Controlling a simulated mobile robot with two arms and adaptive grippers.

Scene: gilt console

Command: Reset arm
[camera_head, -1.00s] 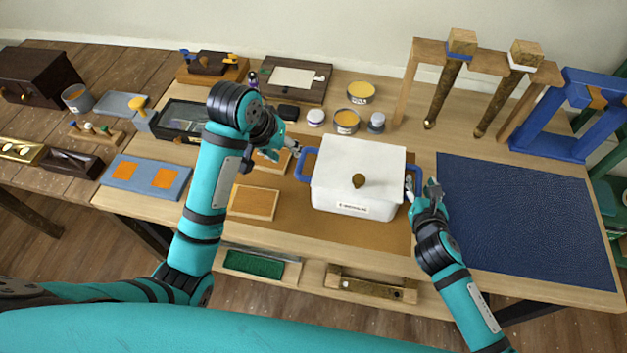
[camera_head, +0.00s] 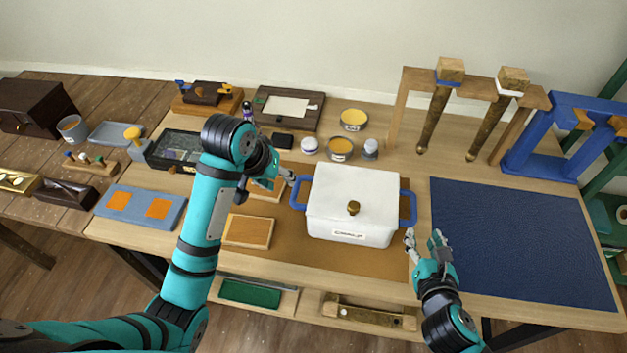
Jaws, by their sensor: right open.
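A white lidded box (camera_head: 350,206) with blue side handles and a round brass knob stands on the brown mat in the middle of the table. My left gripper (camera_head: 290,178) is beside the box's left handle, partly hidden by my own wrist. I cannot tell whether it touches the handle or how far its fingers are closed. My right gripper (camera_head: 425,240) is open and empty. Its fingers point away from me, in front of the box's right handle (camera_head: 408,208) and apart from it.
A dark blue mat (camera_head: 520,240) lies clear at the right. Wooden stands with legs (camera_head: 432,120) and a blue frame (camera_head: 545,140) stand behind it. Tins (camera_head: 341,149) sit behind the box. A wooden panel (camera_head: 248,231) lies by my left arm.

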